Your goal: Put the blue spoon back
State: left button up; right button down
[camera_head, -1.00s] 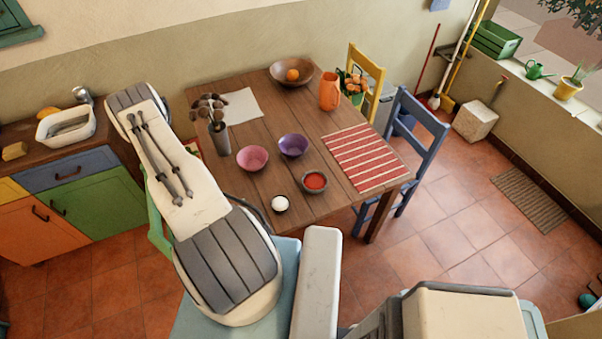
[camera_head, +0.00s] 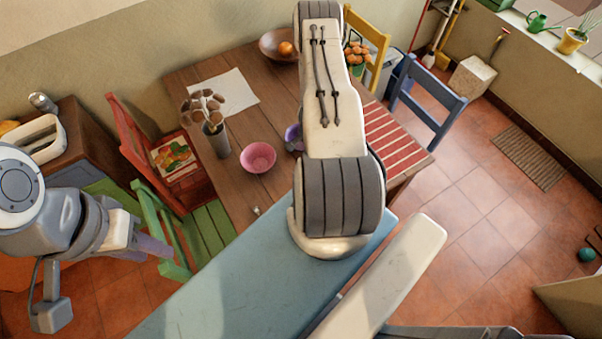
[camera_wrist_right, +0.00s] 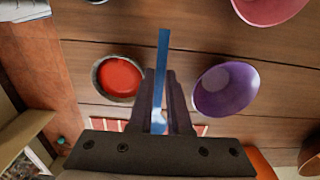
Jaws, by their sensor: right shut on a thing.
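The blue spoon (camera_wrist_right: 163,60) shows in the right wrist view, its straight end pointing up the picture, away from the gripper. My right gripper (camera_wrist_right: 158,85) is shut on it, above the table. In the head view my arm hides this gripper and the spoon. A grey cup (camera_head: 218,143) holds several brown-headed utensils on the table's left side. My left gripper (camera_head: 150,246) is at the left of the head view, in front of the green chair and away from the table; its finger gap is unclear.
Below the right gripper are a purple bowl (camera_wrist_right: 226,90), a red-filled bowl (camera_wrist_right: 120,78) and a pink bowl (camera_head: 257,157). A white sheet (camera_head: 224,93) lies behind the cup. A red chair (camera_head: 160,150) and a green chair (camera_head: 203,232) stand at the table's left.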

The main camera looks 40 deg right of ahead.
jog(key=w+a+f+b, duration=0.2)
jog(key=a+f+b, duration=0.15)
jog(key=b, duration=1.35)
send_over(283, 186)
jog(key=f, duration=0.3)
jog(key=shift+d+f, duration=0.2)
jog(key=shift+f, duration=0.05)
jog(key=shift+w+a+f, duration=0.1)
jog(key=shift+a, duration=0.2)
notch_tip(283, 186, down, 4)
jog(key=b, duration=0.4)
jog(key=c, duration=0.9)
grip_release()
jog(key=shift+o, duration=0.2)
